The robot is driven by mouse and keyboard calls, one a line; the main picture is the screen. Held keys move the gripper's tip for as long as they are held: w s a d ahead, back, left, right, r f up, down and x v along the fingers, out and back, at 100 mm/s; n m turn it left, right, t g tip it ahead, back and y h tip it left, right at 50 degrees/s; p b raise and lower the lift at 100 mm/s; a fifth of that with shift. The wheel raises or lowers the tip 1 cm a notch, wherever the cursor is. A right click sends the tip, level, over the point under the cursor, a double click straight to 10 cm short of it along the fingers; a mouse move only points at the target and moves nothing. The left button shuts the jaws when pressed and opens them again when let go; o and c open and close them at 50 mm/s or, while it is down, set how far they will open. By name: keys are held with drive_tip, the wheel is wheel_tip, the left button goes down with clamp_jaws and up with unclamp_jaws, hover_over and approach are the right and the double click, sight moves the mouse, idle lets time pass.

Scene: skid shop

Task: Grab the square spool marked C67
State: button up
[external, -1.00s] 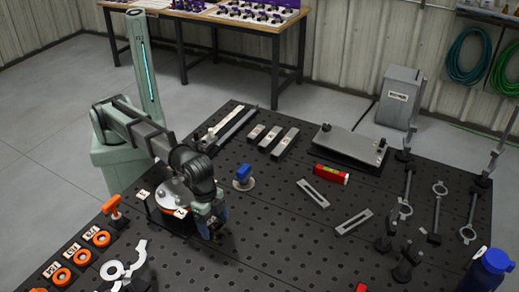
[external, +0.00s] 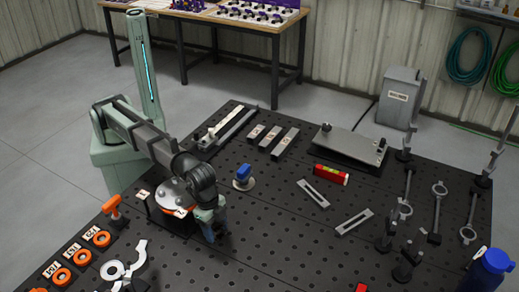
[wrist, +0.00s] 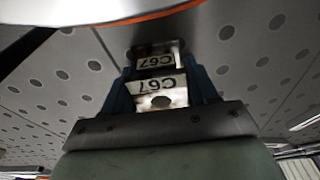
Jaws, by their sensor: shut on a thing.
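The square spool marked C67 (wrist: 157,84) shows in the wrist view as a small metal piece with C67 on two pale faces and a dark round hole in the nearer one. My gripper (wrist: 160,70) is shut on it, with a blue finger on each side. In the external view my gripper (external: 213,232) points down, low over the black perforated table, right of a round metal-topped fixture with an orange rim (external: 176,194). The spool is hidden there by the fingers. I cannot tell whether it touches the table.
The fixture stands close beside my wrist; its orange rim edges the top of the wrist view. A blue-topped piece (external: 243,173) stands behind the gripper. Orange rings (external: 101,239) and pale curved parts (external: 114,269) lie at front left.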

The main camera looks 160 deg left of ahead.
drive_tip(key=shift+c, duration=1.1)
drive_tip(key=shift+r, duration=0.15)
